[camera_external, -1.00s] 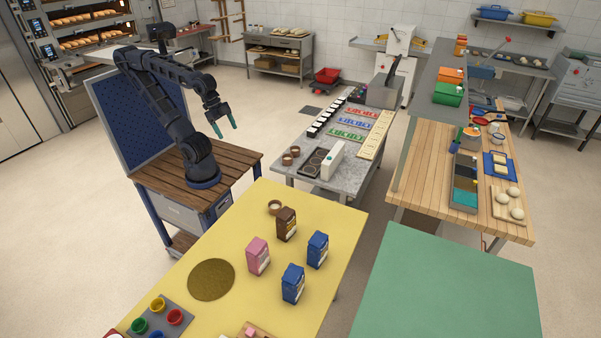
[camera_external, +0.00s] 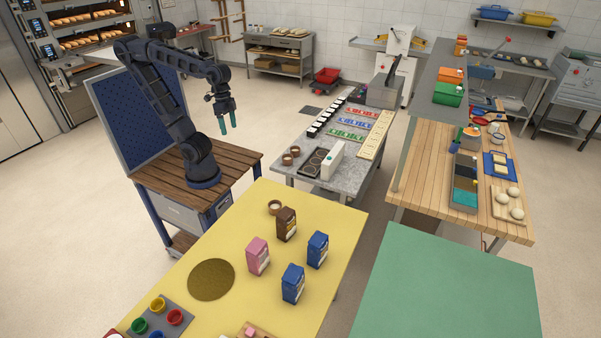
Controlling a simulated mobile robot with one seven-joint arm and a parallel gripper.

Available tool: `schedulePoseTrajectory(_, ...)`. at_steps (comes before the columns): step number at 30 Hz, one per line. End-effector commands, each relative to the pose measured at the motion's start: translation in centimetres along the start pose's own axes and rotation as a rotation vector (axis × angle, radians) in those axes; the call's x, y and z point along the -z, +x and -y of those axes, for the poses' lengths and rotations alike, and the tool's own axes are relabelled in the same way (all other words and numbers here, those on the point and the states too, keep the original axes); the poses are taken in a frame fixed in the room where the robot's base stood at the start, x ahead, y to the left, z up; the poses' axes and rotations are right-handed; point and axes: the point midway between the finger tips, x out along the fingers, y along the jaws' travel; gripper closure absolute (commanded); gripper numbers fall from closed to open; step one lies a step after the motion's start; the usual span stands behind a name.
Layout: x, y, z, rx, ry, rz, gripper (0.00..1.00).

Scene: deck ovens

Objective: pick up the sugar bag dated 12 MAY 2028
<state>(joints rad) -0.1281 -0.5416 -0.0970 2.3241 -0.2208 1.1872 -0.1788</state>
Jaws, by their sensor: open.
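Several bags stand upright on the yellow table (camera_external: 225,232): a brown bag (camera_external: 286,224), a pink bag (camera_external: 258,257), a blue bag (camera_external: 317,250) at the right and another blue bag (camera_external: 293,284) nearer the camera. Each has a pale label, but the print is too small to read, so I cannot tell which is sugar or bears the date 12 MAY 2028. My gripper (camera_external: 228,125), with green fingertips, is open and empty. It points down, high up and well apart from the bags, behind the yellow table in the picture.
A small bowl (camera_external: 275,208) stands beside the brown bag. A round brown mat (camera_external: 211,279) lies left of the pink bag. A grey tray (camera_external: 187,326) holds coloured cups at the front left. The green table (camera_external: 445,290) at the right is bare.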

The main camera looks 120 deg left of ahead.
Motion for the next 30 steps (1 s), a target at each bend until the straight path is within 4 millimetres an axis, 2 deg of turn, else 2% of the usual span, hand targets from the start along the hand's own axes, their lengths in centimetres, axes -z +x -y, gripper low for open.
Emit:
schedulePoseTrajectory(15, 8.7, 3.5, -6.6, -0.191, -0.458, 0.408, 0.20)
schedulePoseTrajectory(22, 13.2, 4.7, -8.6, -0.290, -0.645, 0.608, 0.20)
schedulePoseTrajectory(30, 19.2, 5.7, -9.5, -0.418, -0.841, 0.862, 0.20)
